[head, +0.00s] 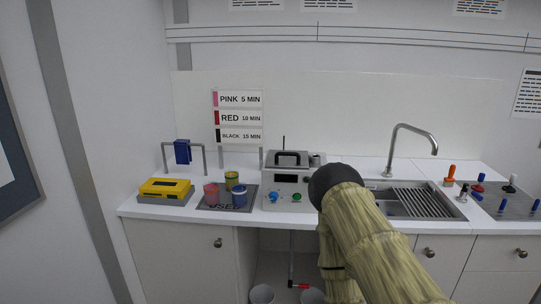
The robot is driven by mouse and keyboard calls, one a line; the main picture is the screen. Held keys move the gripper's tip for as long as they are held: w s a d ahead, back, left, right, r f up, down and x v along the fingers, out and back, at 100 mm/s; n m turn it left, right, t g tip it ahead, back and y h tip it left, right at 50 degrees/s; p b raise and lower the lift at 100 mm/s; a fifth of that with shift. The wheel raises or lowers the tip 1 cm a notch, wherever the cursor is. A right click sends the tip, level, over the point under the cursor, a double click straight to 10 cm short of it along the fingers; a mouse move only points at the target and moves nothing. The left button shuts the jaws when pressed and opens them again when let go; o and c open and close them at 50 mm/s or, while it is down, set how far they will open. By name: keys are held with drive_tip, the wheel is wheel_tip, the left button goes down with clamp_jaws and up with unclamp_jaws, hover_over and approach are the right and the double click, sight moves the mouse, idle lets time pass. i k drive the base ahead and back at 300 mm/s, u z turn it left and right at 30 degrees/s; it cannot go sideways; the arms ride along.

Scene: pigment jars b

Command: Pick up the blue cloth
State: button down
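The blue cloth (182,151) hangs folded over the bar of a small grey metal rail (204,158) at the back left of the white counter. It stands clear of the wall and nothing covers it. My arm, in a tan sleeve with a black rounded joint, rises from the lower right in front of the counter's middle. It is well to the right of the cloth. My gripper and its fingers do not show in the head view.
A yellow box (165,189) stands in front of the rail. Pink, green and blue jars stand on a dark mat (212,207) to its right. A grey device (289,188) stands mid-counter, with a sink (419,205) and tall tap (388,160) right of it.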

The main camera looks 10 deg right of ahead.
sight(184, 156)
drive_tip(key=z, duration=0.05)
drive_tip(key=k, duration=0.35)
drive_tip(key=u, duration=0.8)
drive_tip(key=i, duration=1.65)
drive_tip(key=z, duration=0.55)
